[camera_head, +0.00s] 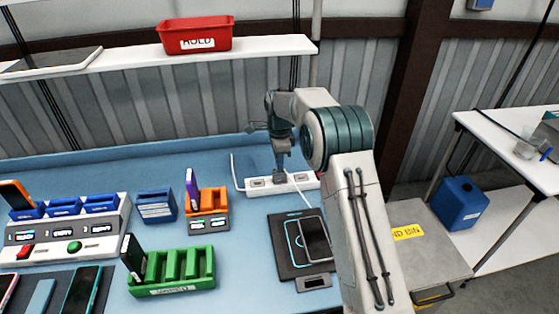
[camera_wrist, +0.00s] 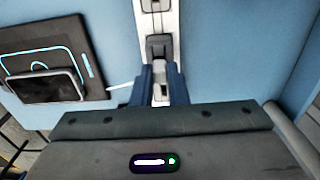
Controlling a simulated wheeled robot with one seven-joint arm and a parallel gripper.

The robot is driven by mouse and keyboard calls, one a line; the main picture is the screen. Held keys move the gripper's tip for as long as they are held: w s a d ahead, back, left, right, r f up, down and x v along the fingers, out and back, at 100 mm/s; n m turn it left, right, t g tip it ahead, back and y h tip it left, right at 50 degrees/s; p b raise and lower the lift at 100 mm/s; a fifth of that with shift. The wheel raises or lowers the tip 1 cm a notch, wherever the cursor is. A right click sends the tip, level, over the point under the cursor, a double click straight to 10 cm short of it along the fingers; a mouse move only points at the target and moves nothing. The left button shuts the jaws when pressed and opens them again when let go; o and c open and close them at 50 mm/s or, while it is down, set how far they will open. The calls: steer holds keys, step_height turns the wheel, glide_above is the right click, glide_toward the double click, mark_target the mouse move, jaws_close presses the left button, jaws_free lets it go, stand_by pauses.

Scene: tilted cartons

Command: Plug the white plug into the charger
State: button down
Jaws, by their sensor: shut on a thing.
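My gripper (camera_head: 279,176) points down at the white power strip (camera_head: 254,188) at the back of the blue table. In the wrist view my gripper (camera_wrist: 160,88) has its two blue fingers shut on a small white piece, apparently the white plug (camera_wrist: 159,91), mostly hidden between them. The strip (camera_wrist: 170,20) runs up from the fingertips, with a dark block or socket just beyond them. I cannot tell whether the plug is seated. A black charging pad (camera_head: 287,262) with a phone (camera_head: 314,240) on it lies in front of the strip; a white cable (camera_head: 303,200) runs between them.
A green rack (camera_head: 175,290), an orange rack (camera_head: 208,222) and a blue box (camera_head: 156,205) stand to the left, with a charging station (camera_head: 65,247) beyond. A shelf with a red bin (camera_head: 194,36) hangs above. Blue table surface is clear left of the strip.

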steer(key=shift+f, duration=0.25)
steer(key=c, duration=0.9)
jaws_free()
steer(key=shift+c, duration=0.2)
steer(key=shift+r, duration=0.1)
steer(key=shift+r+p, duration=2.4)
steer(key=shift+r, duration=1.1)
